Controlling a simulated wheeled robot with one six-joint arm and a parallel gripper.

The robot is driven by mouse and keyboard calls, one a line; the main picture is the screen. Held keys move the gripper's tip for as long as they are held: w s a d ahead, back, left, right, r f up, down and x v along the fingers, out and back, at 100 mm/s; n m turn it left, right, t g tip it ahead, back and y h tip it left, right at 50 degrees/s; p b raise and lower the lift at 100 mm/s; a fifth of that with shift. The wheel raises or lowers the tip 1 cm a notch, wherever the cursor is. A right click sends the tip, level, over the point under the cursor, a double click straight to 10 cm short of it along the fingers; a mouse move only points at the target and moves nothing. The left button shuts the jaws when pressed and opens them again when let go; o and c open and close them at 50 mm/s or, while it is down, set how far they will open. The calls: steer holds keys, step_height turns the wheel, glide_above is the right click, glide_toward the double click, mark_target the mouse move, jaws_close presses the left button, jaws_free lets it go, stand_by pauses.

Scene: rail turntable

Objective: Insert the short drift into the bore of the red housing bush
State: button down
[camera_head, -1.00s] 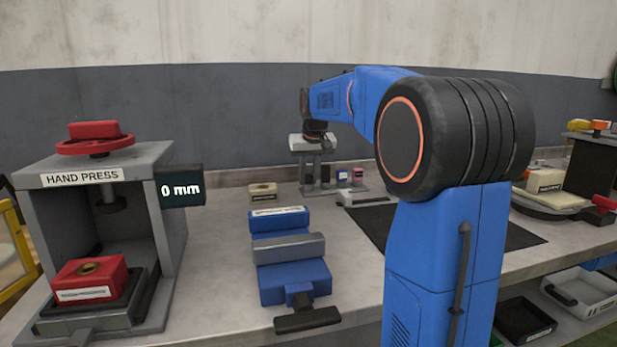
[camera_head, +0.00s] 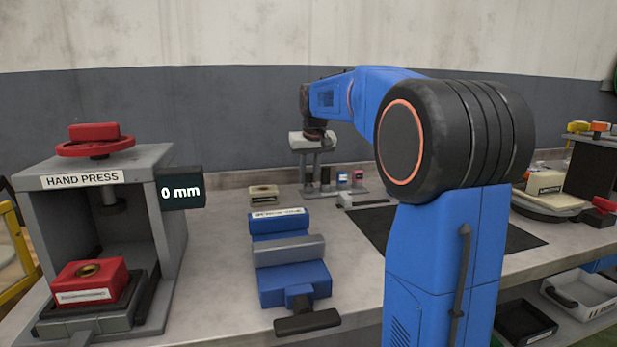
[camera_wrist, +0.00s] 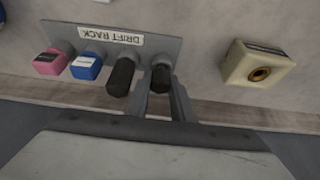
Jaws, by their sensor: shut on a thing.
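The red housing (camera_head: 90,284) sits on the base of the hand press at the left, with a brass bush (camera_head: 88,270) and its open bore facing up. My gripper (camera_head: 313,186) is at the drift rack at the back of the bench. In the wrist view my gripper (camera_wrist: 161,82) is shut on a short dark drift (camera_wrist: 160,77), its fingers on either side. The drift still stands at the end of the drift rack (camera_wrist: 165,48). A thicker, longer-looking dark drift (camera_wrist: 121,76) stands beside it. The held drift's lower end is hidden.
Blue (camera_wrist: 87,66) and pink (camera_wrist: 50,62) pieces stand further along the rack. A cream block with a brass bush (camera_wrist: 259,65) is nearby. A blue vise (camera_head: 290,265) stands between press and arm. A dark mat (camera_head: 375,228) lies behind my arm.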

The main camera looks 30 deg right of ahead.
steer(key=shift+r, duration=0.15)
steer(key=shift+r, duration=3)
steer(key=shift+r, duration=2.5)
